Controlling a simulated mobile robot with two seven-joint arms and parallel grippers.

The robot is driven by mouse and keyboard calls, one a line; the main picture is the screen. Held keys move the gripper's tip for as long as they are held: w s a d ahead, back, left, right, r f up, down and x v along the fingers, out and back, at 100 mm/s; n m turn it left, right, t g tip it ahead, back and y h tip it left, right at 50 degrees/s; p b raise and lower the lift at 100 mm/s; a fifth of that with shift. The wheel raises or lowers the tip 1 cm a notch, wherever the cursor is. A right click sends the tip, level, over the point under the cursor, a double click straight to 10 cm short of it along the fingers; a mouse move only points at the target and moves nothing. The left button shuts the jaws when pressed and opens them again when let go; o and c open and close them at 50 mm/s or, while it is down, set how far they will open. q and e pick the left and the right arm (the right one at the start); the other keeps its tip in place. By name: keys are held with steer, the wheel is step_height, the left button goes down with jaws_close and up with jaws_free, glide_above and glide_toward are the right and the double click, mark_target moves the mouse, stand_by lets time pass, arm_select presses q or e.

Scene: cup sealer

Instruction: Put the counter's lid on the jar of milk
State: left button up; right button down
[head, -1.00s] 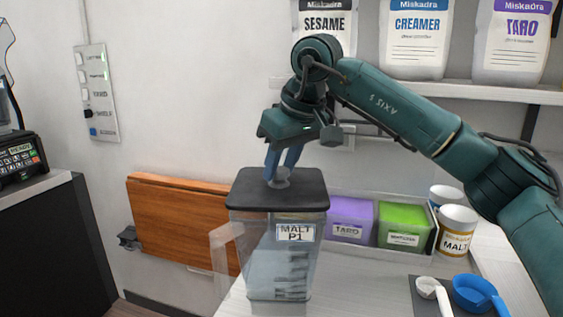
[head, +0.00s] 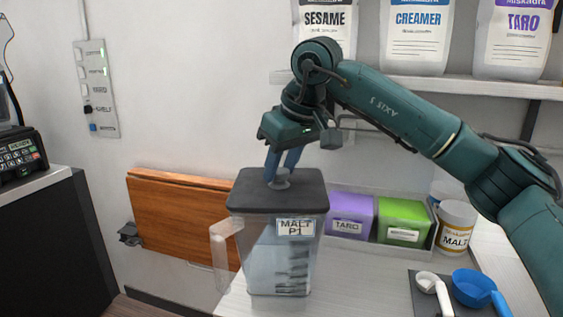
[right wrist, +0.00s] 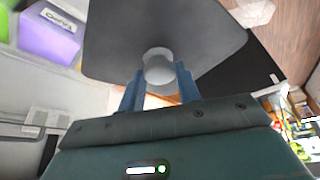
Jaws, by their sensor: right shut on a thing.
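The jar (head: 280,260) is a clear pitcher labelled MALT P1, with a handle on its left, standing upright on the counter. A dark grey lid (head: 248,190) with a round grey knob (head: 281,181) sits over the jar's mouth; whether it is fully seated cannot be told. My right gripper (head: 281,178) comes from above, with its blue fingers closed at the knob. In the right wrist view the fingers (right wrist: 159,88) are on both sides of the knob (right wrist: 158,66), and the lid (right wrist: 205,35) fills the upper middle. My left gripper is not in view.
Behind the jar are a purple taro box (head: 350,215) and a green box (head: 403,221) in a tray. A malt tub (head: 457,228) stands at right. A white scoop (head: 428,283) and a blue scoop (head: 472,289) lie on a dark mat. Bags stand on the shelf (head: 450,91).

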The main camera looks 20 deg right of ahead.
stand_by(0.3)
steer(key=c, duration=0.9)
jaws_free()
steer(key=shift+o, duration=0.3)
steer(key=shift+f, duration=0.1)
steer(key=o, duration=0.4)
